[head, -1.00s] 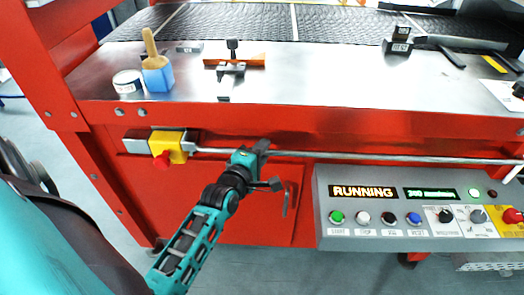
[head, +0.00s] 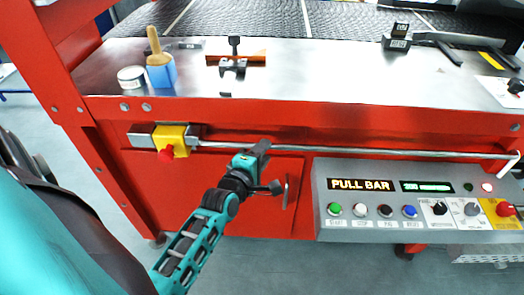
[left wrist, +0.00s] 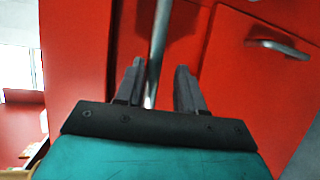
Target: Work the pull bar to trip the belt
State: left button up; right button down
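The pull bar (head: 400,151) is a thin grey metal rod running along the red front of the machine below the table edge. Its left end meets a yellow switch box (head: 172,140) with a red button. My left gripper (head: 268,167) is at the rod, left of the control panel. In the left wrist view the rod (left wrist: 158,40) runs between the two spread fingers (left wrist: 158,84), nearer the left finger, with a clear gap to the right one. Whether the left finger touches it I cannot tell. My right gripper is not in view.
The control panel (head: 415,226) displays "PULL BAR" and has a red light lit. A cabinet door with a handle (head: 287,192) lies behind my gripper. On the table (head: 320,70) stand a brush in a blue holder (head: 160,72), a white tin (head: 131,77) and a clamp (head: 233,67).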

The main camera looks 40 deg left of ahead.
pick_arm(q)
jog(key=shift+o, duration=0.3)
jog(key=shift+r, duration=0.1)
jog(key=p+v, duration=0.1)
jog(key=v, duration=1.1)
jog(key=shift+s, duration=0.35)
jog(key=shift+d, duration=0.15)
